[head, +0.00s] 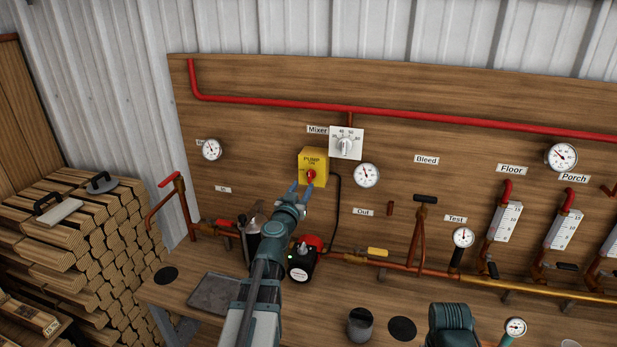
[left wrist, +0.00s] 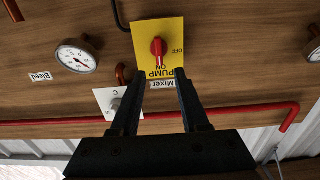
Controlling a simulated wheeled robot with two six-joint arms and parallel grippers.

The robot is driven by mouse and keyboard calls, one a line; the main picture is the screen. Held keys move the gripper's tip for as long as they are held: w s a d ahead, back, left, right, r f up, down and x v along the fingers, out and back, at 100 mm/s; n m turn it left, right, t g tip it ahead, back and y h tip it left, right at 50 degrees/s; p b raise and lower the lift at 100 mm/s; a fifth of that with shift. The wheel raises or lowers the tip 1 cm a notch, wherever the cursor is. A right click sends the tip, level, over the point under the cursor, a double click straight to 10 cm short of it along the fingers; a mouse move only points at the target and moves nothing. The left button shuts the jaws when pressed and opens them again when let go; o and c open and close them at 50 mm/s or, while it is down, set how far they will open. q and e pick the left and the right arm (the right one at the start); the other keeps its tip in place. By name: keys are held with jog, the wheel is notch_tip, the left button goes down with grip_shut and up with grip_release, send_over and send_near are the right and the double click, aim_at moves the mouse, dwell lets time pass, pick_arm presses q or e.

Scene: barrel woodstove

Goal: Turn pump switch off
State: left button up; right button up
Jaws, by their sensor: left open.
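The pump switch is a yellow box (head: 313,162) on the wooden board, with a red knob (head: 310,175) on its front. In the left wrist view, which is upside down, the yellow box (left wrist: 172,32) shows ON and OFF labels. The red knob (left wrist: 158,47) there lies in line with the ON label. My left gripper (head: 300,188) is open just below and in front of the switch. In the left wrist view its fingers (left wrist: 160,71) are apart and empty, their tips near the box's lettered edge. I cannot tell whether they touch it. My right gripper is not in view.
A white mixer dial (head: 346,143) and a round gauge (head: 367,176) sit right of the switch. A black cable (head: 338,212) runs down from the box. A red pipe (head: 270,101) crosses above. A red-and-black pump (head: 302,262) sits below on copper piping.

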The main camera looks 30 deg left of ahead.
aim_at(309, 175)
pick_arm(q)
jog(key=x, duration=0.7)
jog(key=shift+w, duration=0.35)
grip_shut()
